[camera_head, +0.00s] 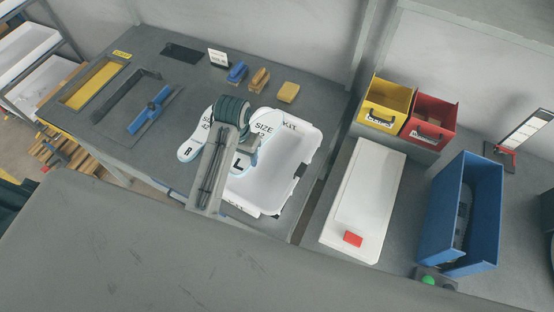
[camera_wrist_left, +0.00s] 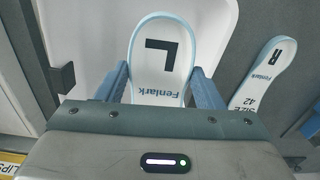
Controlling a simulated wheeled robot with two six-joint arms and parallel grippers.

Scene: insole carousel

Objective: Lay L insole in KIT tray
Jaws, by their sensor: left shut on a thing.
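The white L insole (camera_head: 266,124) is between the fingers of my left gripper (camera_head: 246,150). In the left wrist view the L insole (camera_wrist_left: 163,62) stands between the two blue fingers of the left gripper (camera_wrist_left: 163,85), its "L" and "Fenlark" print showing. The white KIT tray (camera_head: 286,185) lies beneath and to the right; the insole overlaps its left part in the head view. I cannot tell whether it touches the tray. The tray also shows behind the insole in the left wrist view (camera_wrist_left: 85,30). My right gripper is not in view.
The R insole (camera_head: 188,149) lies left of the gripper, partly hidden by my arm. Blue (camera_head: 237,73), tan (camera_head: 260,79) and yellow (camera_head: 288,92) items stand behind. Yellow (camera_head: 386,103) and red bins (camera_head: 429,122), a white board (camera_head: 345,220) and a blue bin (camera_head: 437,205) are right.

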